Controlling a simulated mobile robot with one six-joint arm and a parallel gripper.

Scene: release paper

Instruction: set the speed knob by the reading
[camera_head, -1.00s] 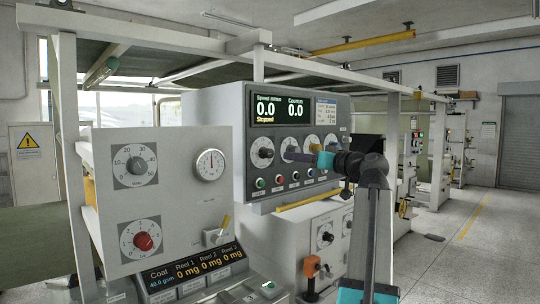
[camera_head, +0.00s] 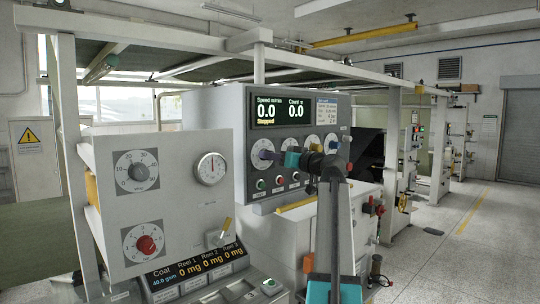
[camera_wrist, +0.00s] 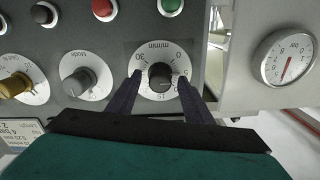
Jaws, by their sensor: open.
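The speed knob (camera_wrist: 160,77) is a small black knob on a white dial marked m/min in the wrist view. My gripper (camera_wrist: 159,80) is open, its two dark purple fingers on either side of the knob. I cannot tell whether they touch it. In the head view my gripper (camera_head: 266,155) is at the leftmost dial (camera_head: 262,146) of the console and partly hides it. The console display (camera_head: 282,108) above the dials reads speed 0.0, count 0.0 and "Stopped". A white card (camera_head: 326,110) is beside these readings; its text is too small to read.
In the wrist view, a grey Mode knob (camera_wrist: 78,82) and a tan knob (camera_wrist: 15,86) sit beside the speed dial. Red (camera_wrist: 103,8) and green (camera_wrist: 171,6) buttons are near. A round pressure gauge (camera_wrist: 285,58) is at right. In the head view, a nearer panel (camera_head: 178,190) stands at left.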

